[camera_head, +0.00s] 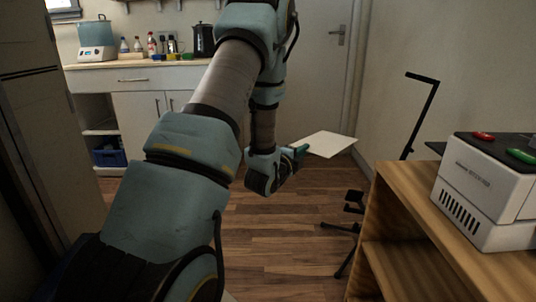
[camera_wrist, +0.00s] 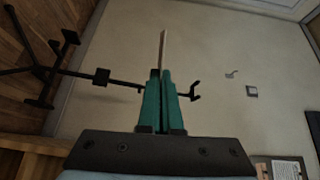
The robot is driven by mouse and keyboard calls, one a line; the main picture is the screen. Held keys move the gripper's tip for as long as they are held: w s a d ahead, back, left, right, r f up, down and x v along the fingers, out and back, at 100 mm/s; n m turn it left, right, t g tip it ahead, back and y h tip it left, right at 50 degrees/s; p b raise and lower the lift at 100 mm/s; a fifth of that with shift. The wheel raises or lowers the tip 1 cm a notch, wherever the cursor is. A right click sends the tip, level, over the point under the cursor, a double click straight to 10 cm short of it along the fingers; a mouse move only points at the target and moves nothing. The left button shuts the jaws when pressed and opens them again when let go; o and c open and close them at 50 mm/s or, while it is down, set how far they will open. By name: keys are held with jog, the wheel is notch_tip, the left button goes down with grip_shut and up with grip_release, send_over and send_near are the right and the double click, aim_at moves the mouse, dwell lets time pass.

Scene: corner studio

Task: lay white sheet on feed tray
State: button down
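My gripper (camera_head: 301,150) is shut on the white sheet (camera_head: 329,144), pinching it by its near left edge. The sheet is held flat in the air in front of the door, left of the wooden shelf unit. In the wrist view the teal fingers (camera_wrist: 161,76) are close together, with the sheet (camera_wrist: 162,48) seen nearly edge-on between their tips. A white machine (camera_head: 490,192) with a dark top stands on the shelf unit at the right. A dark flat piece (camera_head: 435,147) shows at its far left side; I cannot tell whether this is the feed tray.
The wooden shelf unit (camera_head: 405,190) fills the lower right. A black stand (camera_head: 423,108) rises behind it, with dark tripod legs (camera_head: 345,228) on the floor. A counter (camera_head: 135,65) with jars and bottles lines the back left. The middle wood floor (camera_head: 285,250) is clear.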

jog(key=s+d+r+m+g+h+p, duration=0.3)
jog(key=s+d+r+m+g+p, duration=0.15)
jog(key=s+d+r, duration=0.45)
jog(key=s+d+r+m+g+h+p, duration=0.3)
jog(key=s+d+r+g+p, duration=0.15)
jog(key=d+r, duration=0.4)
jog(key=shift+s+d+f+m+g+h+b, duration=0.15)
jog(key=shift+s+d+f+m+g+b, duration=0.35)
jog(key=shift+s+d+f, duration=0.75)
jog(key=shift+s+d+f+m+g+h+b, duration=0.15)
jog(key=shift+s+d+f+g, duration=0.6)
jog(key=shift+d+f, duration=0.95)
jog(key=shift+s+d+f+m+g+h+b, duration=0.1)
jog(key=shift+s+d+f+m+g+b, duration=0.4)
jog(key=shift+s+d+f, duration=0.75)
jog(key=shift+w+d+f+b, duration=0.15)
jog(key=shift+d+b, duration=0.25)
jog(key=shift+d, duration=0.85)
jog(key=c, duration=1.6)
grip_release()
